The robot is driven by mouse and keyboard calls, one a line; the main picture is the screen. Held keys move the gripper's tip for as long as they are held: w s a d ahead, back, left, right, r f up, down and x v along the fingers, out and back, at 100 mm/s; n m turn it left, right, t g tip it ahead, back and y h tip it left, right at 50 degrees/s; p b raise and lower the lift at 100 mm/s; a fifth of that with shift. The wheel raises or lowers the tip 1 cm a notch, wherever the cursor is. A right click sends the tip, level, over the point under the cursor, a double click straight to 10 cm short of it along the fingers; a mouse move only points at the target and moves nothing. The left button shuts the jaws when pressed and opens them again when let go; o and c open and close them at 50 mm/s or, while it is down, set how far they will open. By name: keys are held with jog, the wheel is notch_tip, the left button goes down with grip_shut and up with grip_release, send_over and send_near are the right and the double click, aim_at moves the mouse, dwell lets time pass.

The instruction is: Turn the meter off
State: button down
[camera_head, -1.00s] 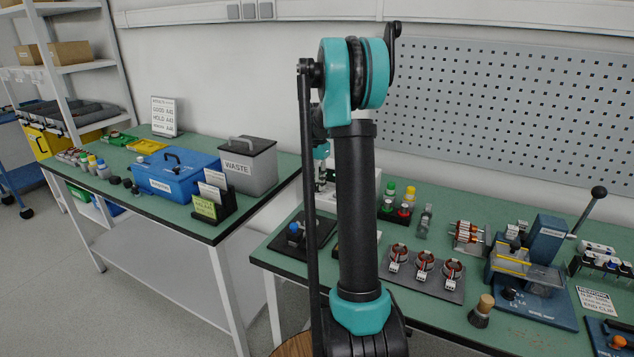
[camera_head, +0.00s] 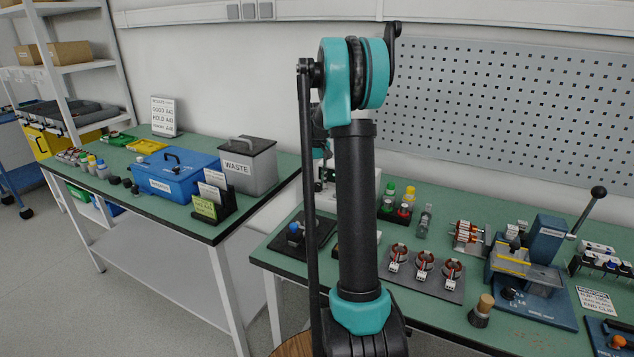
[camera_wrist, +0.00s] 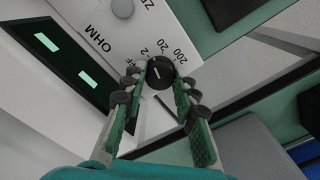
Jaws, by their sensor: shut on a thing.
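The meter (camera_wrist: 112,22) is a white box in the wrist view, with a dark display panel holding two lit green patches too small to read. Its black round knob (camera_wrist: 161,72) has a pale pointer line and sits among the marks 2, 20 and 200, and a partly hidden mark ending in F. I cannot tell which mark the pointer line is set to. My gripper (camera_wrist: 161,82) is shut on the knob, with one finger on each side. In the head view my arm hides most of the meter and the gripper's fingers.
A grey round knob (camera_wrist: 122,8) sits on the same face, near the letters OHM. In the head view, a tray with three stators (camera_head: 452,287) and a blue lever press (camera_head: 540,262) stand right of my arm. A dark pad (camera_head: 303,238) lies to its left.

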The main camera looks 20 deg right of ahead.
aim_at(317, 184)
jog(key=n, duration=0.6)
jog(key=shift+n, duration=0.3)
jog(key=n, duration=0.5)
jog(key=shift+n, duration=0.4)
jog(key=c, duration=1.2)
grip_release()
jog(key=shift+r, duration=0.1)
notch_tip(317, 184, up, 12)
jog(key=shift+f, duration=0.1)
